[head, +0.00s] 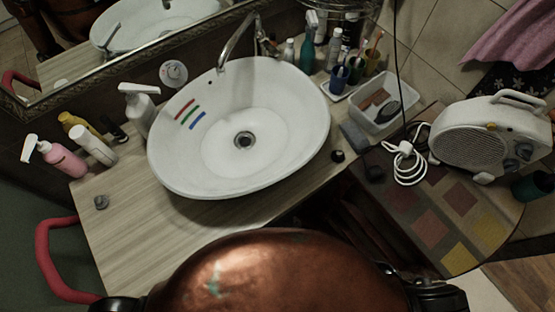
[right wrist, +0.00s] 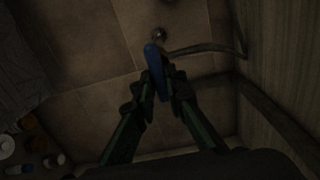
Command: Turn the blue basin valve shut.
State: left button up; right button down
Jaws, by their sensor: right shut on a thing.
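The blue basin valve shows in the right wrist view as a blue lever (right wrist: 154,58), dim but clear, below a small metal fitting (right wrist: 159,35) on the tiled wall. My right gripper (right wrist: 161,80) is shut on the lever, with its dark green fingers on either side of it. The part of the lever between the fingers is partly hidden. The white vessel basin (head: 290,150) stands on the wooden counter in the head view, with red, green and blue stripes inside. The valve and both grippers are out of sight in the head view.
A dark hose (right wrist: 205,47) runs right from near the valve. A wooden panel (right wrist: 282,75) closes the right side there. Bottles and small items (right wrist: 28,145) show at lower left. Above, the counter (head: 140,235) holds bottles, a tray (head: 357,118) and a chrome faucet (head: 232,42); a heater (head: 478,140) stands right.

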jog(key=shift+f, duration=0.1)
jog(key=c, duration=2)
grip_release()
jog(key=shift+o, duration=0.2)
jog(key=v, duration=0.7)
jog(key=shift+s+d, duration=0.15)
jog(key=shift+s, duration=0.1)
